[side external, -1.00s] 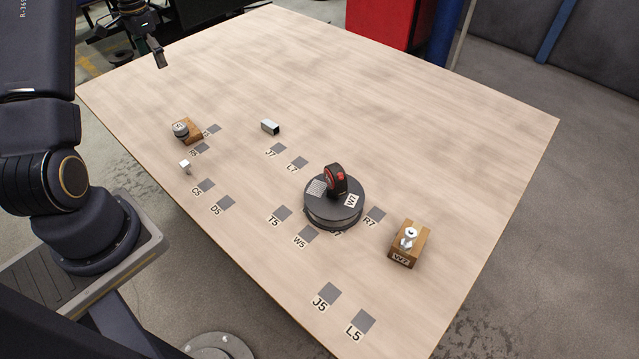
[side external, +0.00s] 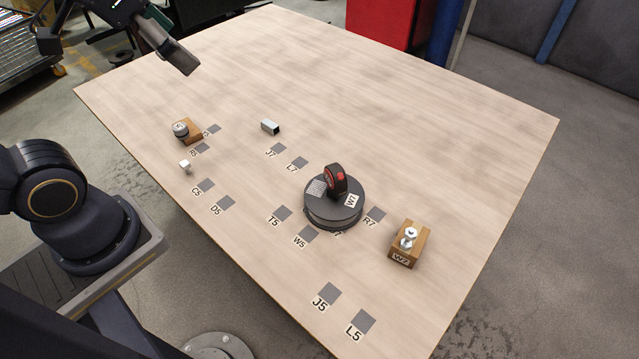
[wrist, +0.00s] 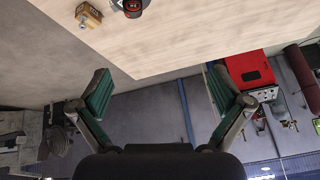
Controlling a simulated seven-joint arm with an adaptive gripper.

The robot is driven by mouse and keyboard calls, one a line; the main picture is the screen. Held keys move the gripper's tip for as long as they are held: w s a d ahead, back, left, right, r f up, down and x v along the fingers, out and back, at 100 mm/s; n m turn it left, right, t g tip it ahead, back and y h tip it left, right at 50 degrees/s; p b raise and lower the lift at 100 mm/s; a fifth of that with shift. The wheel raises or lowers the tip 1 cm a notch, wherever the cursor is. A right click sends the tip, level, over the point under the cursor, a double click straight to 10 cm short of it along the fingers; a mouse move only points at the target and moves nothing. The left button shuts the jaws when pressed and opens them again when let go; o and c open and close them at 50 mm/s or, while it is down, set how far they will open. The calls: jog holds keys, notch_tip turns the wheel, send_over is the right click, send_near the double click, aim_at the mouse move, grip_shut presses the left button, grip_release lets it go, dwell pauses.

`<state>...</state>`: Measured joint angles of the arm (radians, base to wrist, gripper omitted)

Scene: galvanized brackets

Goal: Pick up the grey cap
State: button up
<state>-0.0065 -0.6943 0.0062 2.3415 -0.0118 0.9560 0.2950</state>
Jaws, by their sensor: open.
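A grey rounded piece (side external: 181,130), which looks like the grey cap, sits at the left end of a small wooden block (side external: 194,130) on the left part of the table. I cannot tell how it is attached to the block. My gripper (side external: 187,67) is high over the table's far left corner, apart from everything. In the wrist view my gripper (wrist: 163,92) has its two green-padded fingers wide apart with nothing between them. The grey cap is not in the wrist view.
A small white cube (side external: 185,166) and a metal rectangular tube (side external: 270,127) lie near the cap. A dark round base (side external: 325,213) carries a black and red piece. A wooden block (side external: 408,251) holds a bolt-like part. Labelled grey squares mark the table; its far half is clear.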

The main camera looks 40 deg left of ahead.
jog(key=f+n, duration=0.1)
jog(key=s+f+n, duration=0.1)
jog(key=f, duration=0.1)
jog(key=s+f+n, duration=0.1)
jog(key=shift+s+f+g, duration=0.25)
jog(key=shift+f+g, duration=0.05)
jog(key=shift+f, duration=0.05)
jog(key=c, duration=0.4)
jog(key=shift+c, duration=0.2)
